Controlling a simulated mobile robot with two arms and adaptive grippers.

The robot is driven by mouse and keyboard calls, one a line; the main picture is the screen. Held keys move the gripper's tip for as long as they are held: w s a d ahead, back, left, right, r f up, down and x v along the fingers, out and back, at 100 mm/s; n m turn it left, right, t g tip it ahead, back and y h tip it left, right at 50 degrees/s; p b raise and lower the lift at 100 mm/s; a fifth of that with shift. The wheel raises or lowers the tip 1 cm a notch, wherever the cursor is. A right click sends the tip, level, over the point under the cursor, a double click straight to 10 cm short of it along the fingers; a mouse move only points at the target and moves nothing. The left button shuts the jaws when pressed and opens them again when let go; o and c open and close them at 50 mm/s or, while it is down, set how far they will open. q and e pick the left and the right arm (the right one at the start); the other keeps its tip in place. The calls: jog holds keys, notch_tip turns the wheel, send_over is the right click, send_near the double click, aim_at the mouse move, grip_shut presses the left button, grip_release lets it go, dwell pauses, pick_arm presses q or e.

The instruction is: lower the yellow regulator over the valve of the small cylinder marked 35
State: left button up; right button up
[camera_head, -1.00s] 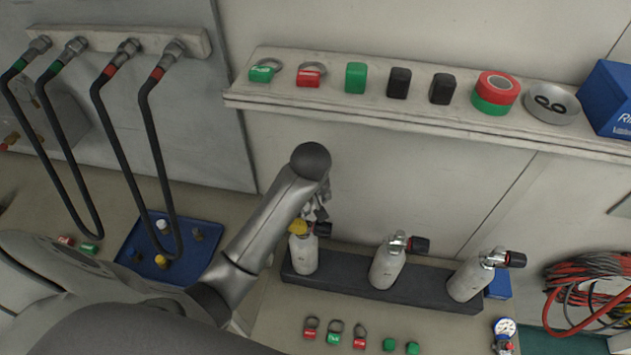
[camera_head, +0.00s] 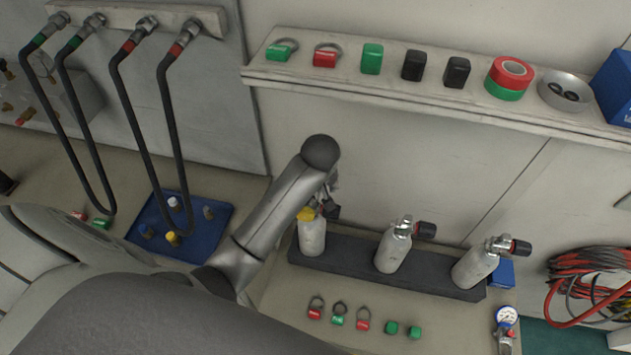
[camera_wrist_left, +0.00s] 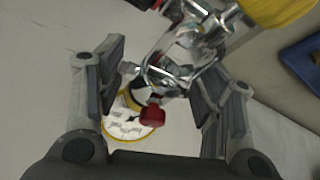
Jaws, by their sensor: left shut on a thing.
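My left gripper (camera_head: 327,196) is at the top of the leftmost white cylinder (camera_head: 312,237), which stands upright in a dark rack. It is shut on the yellow regulator (camera_head: 306,214), whose yellow part shows beside the cylinder's top. In the left wrist view, chrome metalwork sits between the fingers of the gripper (camera_wrist_left: 165,85), and a yellow body (camera_wrist_left: 275,10) shows at upper right. A red knob (camera_wrist_left: 152,115) hangs in front of a round white face with a yellow rim. The arm hides most of the valve; I cannot tell whether the regulator surrounds it. No 35 is readable.
The dark rack (camera_head: 345,262) also holds a middle cylinder (camera_head: 393,250) and a right cylinder (camera_head: 474,265), both with black knobs. Small tags and green caps lie in front. A blue tray (camera_head: 205,233) is at left. A shelf (camera_head: 400,109) runs along the wall above.

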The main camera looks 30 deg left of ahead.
pick_arm(q)
jog(key=shift+f, duration=0.5)
pick_arm(e)
jog(key=shift+s+d+f, duration=0.15)
jog(key=shift+s, duration=0.9)
pick_arm(q)
jog(key=shift+f, duration=0.3)
pick_arm(e)
jog(key=shift+w+a, duration=0.2)
jog(key=shift+w, duration=0.3)
pick_arm(q)
jog(key=shift+s, duration=0.1)
pick_arm(e)
jog(key=shift+a, duration=0.15)
pick_arm(q)
jog(key=shift+f, duration=0.65)
pick_arm(e)
jog(key=shift+s+d, duration=0.15)
jog(key=shift+d, duration=0.1)
